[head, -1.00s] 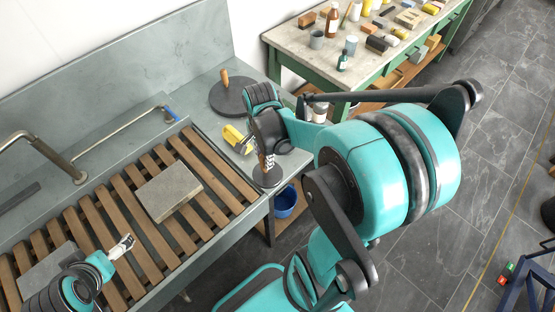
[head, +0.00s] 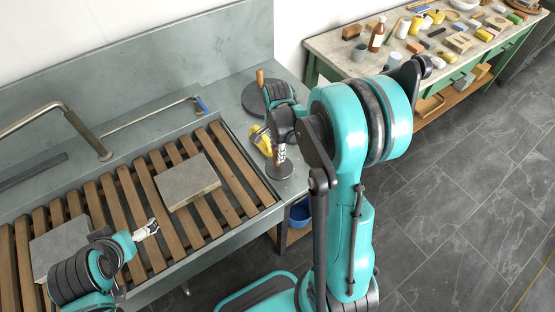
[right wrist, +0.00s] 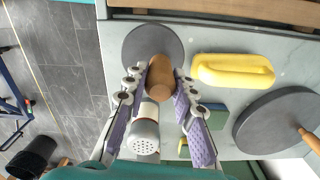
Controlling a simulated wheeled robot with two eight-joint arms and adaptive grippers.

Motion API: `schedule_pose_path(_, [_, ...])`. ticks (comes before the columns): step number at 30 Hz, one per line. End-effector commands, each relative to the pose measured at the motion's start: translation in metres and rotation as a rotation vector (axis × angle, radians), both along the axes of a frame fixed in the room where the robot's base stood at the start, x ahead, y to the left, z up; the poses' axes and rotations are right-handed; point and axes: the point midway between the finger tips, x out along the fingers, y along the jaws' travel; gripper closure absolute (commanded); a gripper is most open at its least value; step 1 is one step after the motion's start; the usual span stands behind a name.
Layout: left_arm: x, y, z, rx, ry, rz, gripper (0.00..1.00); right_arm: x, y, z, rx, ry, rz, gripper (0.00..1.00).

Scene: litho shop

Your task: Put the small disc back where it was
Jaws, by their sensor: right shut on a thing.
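The small disc (head: 279,170) is dark grey and flat, near the right end of the stone counter. In the right wrist view the disc (right wrist: 153,42) shows beyond its brown wooden handle (right wrist: 162,80). My right gripper (head: 281,150) is shut on that handle, one purple-padded finger on each side; it also shows in the wrist view (right wrist: 161,92). I cannot tell whether the disc touches the counter. My left gripper (head: 146,229) hangs over the wooden slats; its fingers are too small to read.
A larger dark disc with a wooden handle (right wrist: 275,120), a yellow block (right wrist: 233,70), a green pad (right wrist: 215,117) and a white-topped shaker (right wrist: 145,135) stand close by. A grey stone slab (head: 187,182) lies on the slats. A blue bucket (head: 300,212) is below the counter.

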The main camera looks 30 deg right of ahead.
Motion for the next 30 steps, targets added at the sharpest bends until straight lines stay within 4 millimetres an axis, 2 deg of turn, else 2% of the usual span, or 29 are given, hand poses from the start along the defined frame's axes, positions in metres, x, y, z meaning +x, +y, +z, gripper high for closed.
schedule_pose_path(5, [0.000, 0.000, -0.003, 0.000, 0.000, 0.000, 0.00, 0.002, 0.000, -0.009, 0.000, 0.001, -0.001, 1.00])
schedule_pose_path(12, [0.000, 0.000, -0.014, 0.000, 0.000, 0.000, 0.00, 0.002, 0.000, -0.040, 0.000, 0.000, 0.000, 1.00])
schedule_pose_path(24, [0.000, 0.000, -0.017, 0.000, 0.000, 0.000, 0.00, 0.002, 0.000, -0.044, 0.000, 0.000, 0.000, 1.00])
schedule_pose_path(25, [0.000, 0.000, -0.017, 0.000, 0.000, 0.000, 0.00, 0.002, 0.000, -0.045, 0.000, 0.000, 0.000, 0.72])
schedule_pose_path(27, [0.000, 0.000, -0.016, 0.000, 0.000, 0.000, 0.00, 0.002, 0.000, -0.044, 0.000, 0.000, 0.000, 0.54])
schedule_pose_path(30, [0.000, 0.000, -0.016, 0.000, 0.000, 0.000, 0.00, 0.002, 0.000, -0.044, 0.000, 0.000, 0.000, 0.54])
